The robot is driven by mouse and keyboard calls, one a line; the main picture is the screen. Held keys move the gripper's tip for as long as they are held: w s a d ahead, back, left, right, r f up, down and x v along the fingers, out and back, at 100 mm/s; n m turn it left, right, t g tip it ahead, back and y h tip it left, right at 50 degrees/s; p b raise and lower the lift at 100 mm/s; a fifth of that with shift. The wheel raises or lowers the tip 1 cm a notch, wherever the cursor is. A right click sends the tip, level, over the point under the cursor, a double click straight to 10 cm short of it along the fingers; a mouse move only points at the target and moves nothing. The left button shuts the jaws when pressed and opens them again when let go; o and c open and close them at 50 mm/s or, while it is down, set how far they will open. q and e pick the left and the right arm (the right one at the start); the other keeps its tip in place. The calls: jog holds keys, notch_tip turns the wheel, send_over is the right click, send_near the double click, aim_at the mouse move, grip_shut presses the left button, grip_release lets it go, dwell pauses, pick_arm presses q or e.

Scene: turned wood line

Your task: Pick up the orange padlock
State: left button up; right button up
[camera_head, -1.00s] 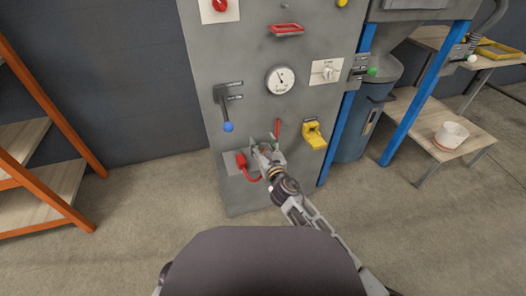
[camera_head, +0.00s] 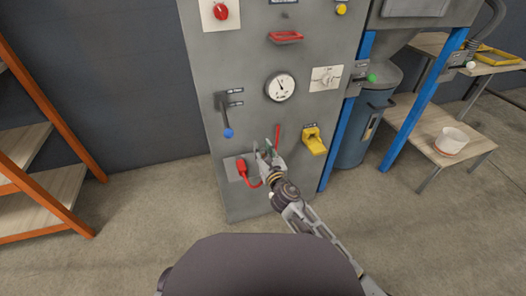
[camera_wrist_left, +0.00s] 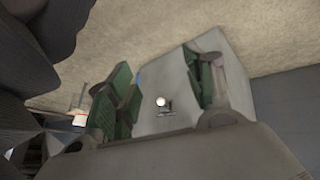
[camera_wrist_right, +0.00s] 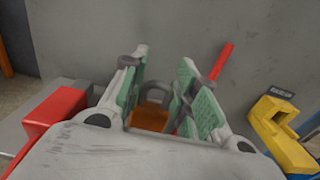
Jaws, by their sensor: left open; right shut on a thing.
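The orange padlock (camera_wrist_right: 150,120) shows in the right wrist view as an orange body with a grey shackle, low between the fingers. My right gripper (camera_wrist_right: 158,85) is shut on it, with green pads on both sides. In the head view my right gripper (camera_head: 267,153) is at the lower front of the grey cabinet (camera_head: 240,70) and mostly hides the padlock. I cannot tell whether the padlock touches the cabinet. My left gripper (camera_wrist_left: 160,88) is open and empty in the left wrist view. It is outside the head view.
A red plug with a cable (camera_head: 242,167) is just left of my right gripper; a red lever (camera_head: 277,135) is just above it. A yellow part (camera_head: 314,141) sits to the right. A blue-tipped lever (camera_head: 227,118) and a gauge (camera_head: 280,87) are higher.

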aim_at(263, 149)
jog(key=shift+r+p, duration=0.3)
jog(key=shift+r, duration=0.2)
notch_tip(263, 149, up, 8)
jog(key=p, duration=0.5)
pick_arm(q)
jog(key=s+a+r+g+y, duration=0.1)
jog(key=a+r+g+y, duration=0.1)
jog(key=r, duration=1.1)
jog(key=shift+s+a+r+m, duration=0.2)
jog(key=shift+a+m, duration=0.2)
jog(key=shift+a, duration=0.3)
pick_arm(e)
jog(key=shift+r, duration=0.4)
